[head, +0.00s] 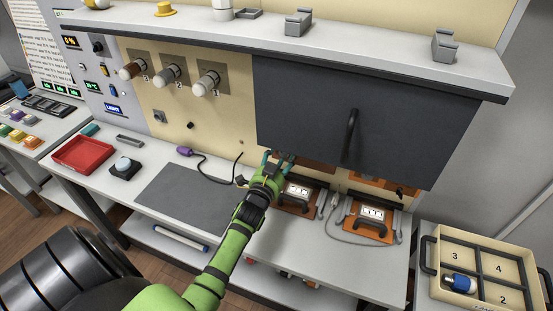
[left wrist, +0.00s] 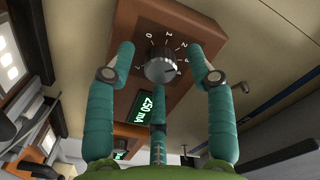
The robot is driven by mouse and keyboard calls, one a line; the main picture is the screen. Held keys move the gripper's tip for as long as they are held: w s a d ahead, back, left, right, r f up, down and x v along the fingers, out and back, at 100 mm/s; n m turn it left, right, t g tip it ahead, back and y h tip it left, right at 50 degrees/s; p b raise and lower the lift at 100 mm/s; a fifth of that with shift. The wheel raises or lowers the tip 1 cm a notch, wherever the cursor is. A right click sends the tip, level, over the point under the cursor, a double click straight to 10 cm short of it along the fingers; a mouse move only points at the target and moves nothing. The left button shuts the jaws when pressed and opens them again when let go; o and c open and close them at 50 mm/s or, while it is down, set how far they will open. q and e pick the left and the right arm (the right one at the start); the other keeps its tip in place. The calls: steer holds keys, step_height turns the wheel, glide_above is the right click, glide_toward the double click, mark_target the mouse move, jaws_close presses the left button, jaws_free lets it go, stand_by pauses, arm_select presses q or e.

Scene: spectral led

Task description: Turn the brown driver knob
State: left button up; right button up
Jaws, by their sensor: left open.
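The brown driver (left wrist: 150,20) is a box with a grey ribbed knob (left wrist: 160,68), a printed number scale around the knob and a green-lit display (left wrist: 147,101) reading 250 mA. In the head view the brown driver (head: 316,164) shows partly under the dark cabinet door, behind my gripper; its knob is hidden there. My left gripper (left wrist: 161,75) is open, with teal fingers spread on either side of the knob and a third below it. I cannot tell whether any finger touches the knob. In the head view the left gripper (head: 278,160) reaches in beneath the door. My right gripper is not in view.
A dark door (head: 370,110) with a handle overhangs the bench. Orange-framed devices (head: 297,197) stand on the bench below, with another (head: 372,222) to the right. A grey mat (head: 185,192), a red tray (head: 82,153) and a divided box (head: 480,245) lie around.

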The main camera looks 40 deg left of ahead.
arm_select(q)
steer(key=v, duration=1.1)
steer(key=shift+s, duration=0.3)
steer(key=shift+f, duration=0.1)
stand_by(0.7)
